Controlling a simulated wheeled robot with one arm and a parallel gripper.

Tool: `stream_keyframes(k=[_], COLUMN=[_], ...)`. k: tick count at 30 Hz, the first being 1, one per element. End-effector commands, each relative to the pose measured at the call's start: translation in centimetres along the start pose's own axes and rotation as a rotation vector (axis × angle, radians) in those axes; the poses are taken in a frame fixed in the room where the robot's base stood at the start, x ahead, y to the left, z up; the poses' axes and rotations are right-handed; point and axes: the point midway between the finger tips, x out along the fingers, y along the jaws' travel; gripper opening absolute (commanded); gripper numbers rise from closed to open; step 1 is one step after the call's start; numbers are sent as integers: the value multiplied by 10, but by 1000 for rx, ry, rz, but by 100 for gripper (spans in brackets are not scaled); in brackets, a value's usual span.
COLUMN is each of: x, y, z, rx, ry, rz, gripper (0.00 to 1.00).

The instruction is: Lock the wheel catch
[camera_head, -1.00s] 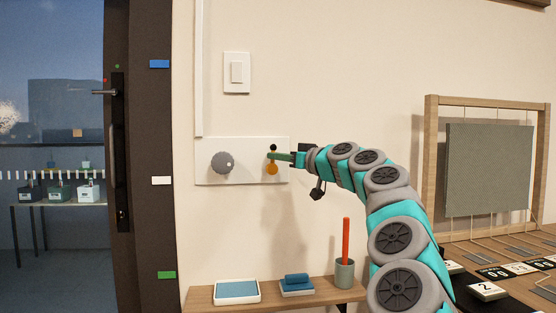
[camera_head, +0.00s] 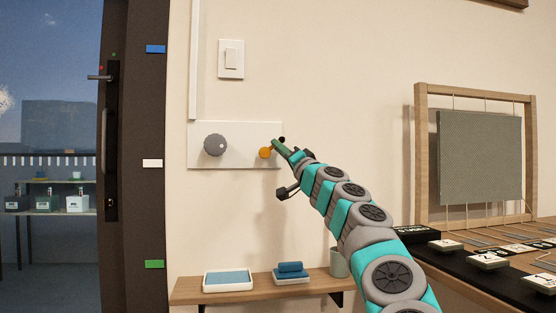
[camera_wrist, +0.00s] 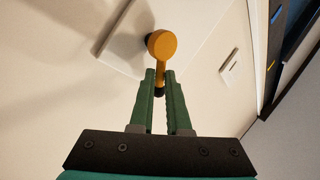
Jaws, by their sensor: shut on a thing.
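A white wall panel (camera_head: 236,160) carries a round grey knob (camera_head: 215,145) with a light dot on its face. To its right is a small orange-headed lever (camera_head: 265,152), the likely catch, with a black end (camera_head: 282,139) up and to the right of the orange head. In the wrist view the fingers (camera_wrist: 160,82) are shut on the lever's narrow orange stem, with the round orange head (camera_wrist: 161,44) beyond the fingertips. Whether the catch is engaged I cannot tell.
A light switch (camera_head: 231,58) is on the wall above the panel. A wooden shelf (camera_head: 190,293) below holds a white tray, a blue item and a cup. A dark door frame (camera_head: 135,220) stands at left. A wooden frame with a grey panel (camera_head: 480,155) is at right.

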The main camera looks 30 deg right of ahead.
Motion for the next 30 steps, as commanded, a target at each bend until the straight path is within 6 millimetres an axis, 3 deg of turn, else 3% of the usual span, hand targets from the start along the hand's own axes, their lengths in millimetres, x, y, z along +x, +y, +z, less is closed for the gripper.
stream_keyframes(k=[30], x=[-6], y=[9], z=[4], rx=[229], ry=[151], rz=[1], gripper=[0])
